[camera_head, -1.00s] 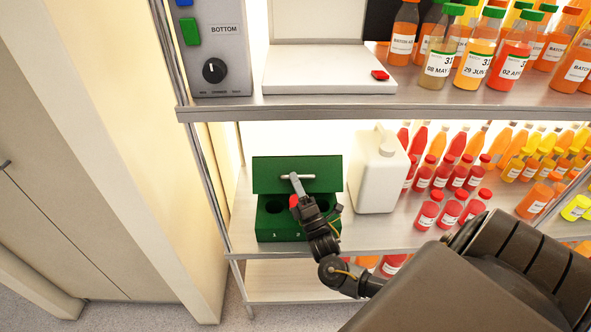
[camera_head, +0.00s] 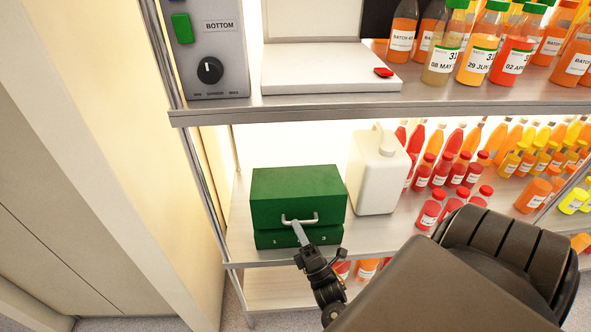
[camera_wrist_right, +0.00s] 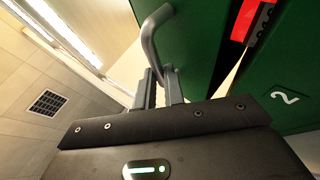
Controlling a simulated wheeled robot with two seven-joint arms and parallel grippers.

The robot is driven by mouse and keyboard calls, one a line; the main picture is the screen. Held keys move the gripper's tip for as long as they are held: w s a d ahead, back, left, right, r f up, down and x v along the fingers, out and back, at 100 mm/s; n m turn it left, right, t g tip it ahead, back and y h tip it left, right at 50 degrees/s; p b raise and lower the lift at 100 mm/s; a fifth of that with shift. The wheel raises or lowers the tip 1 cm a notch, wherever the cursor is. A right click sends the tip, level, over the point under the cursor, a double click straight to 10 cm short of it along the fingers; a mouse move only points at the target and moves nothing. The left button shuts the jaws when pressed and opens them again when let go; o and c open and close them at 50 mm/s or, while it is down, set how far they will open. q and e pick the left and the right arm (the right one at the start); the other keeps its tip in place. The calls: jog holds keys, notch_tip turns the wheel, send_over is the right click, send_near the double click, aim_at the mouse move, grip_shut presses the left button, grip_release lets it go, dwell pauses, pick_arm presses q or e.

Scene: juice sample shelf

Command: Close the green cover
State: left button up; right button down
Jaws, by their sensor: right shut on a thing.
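The green cover (camera_head: 298,190) lies lowered over the green box (camera_head: 290,239) on the middle shelf. Its metal handle (camera_head: 300,221) faces front, and number labels show on the box front. My right gripper (camera_head: 298,231) is at the box front, shut on the handle. In the right wrist view, the right gripper's fingers (camera_wrist_right: 162,88) are on the bent handle (camera_wrist_right: 150,35). There a wedge-shaped gap shows between the cover (camera_wrist_right: 195,30) and the box (camera_wrist_right: 285,75), with a red and black piece (camera_wrist_right: 248,20) near it. The box's inside is hidden in the head view. My left gripper is not in view.
A white jug (camera_head: 376,175) stands close to the right of the box. Several juice bottles stand further right. The upper shelf edge (camera_head: 330,109) runs above the box, and a shelf post (camera_head: 200,180) stands at left. A white device (camera_head: 320,72) sits on the upper shelf.

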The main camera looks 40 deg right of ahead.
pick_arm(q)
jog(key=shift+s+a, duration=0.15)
pick_arm(e)
jog(key=shift+w+d+f, duration=0.2)
jog(key=shift+d+f, duration=0.05)
jog(key=shift+f, duration=0.05)
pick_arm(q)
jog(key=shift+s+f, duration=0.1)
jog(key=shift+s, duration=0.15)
pick_arm(e)
jog(key=c, duration=1.8)
grip_release()
jog(key=shift+w, duration=0.15)
jog(key=shift+o, duration=0.2)
jog(key=shift+d+f, duration=0.1)
jog(key=shift+f, duration=0.05)
jog(key=shift+s+f, duration=0.15)
jog(key=shift+s, duration=0.1)
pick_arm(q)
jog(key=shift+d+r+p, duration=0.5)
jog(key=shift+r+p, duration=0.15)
pick_arm(e)
jog(key=s+a+f, duration=0.1)
jog(key=s+a, duration=0.1)
jog(key=s, duration=1.2)
jog(key=shift+a, duration=0.4)
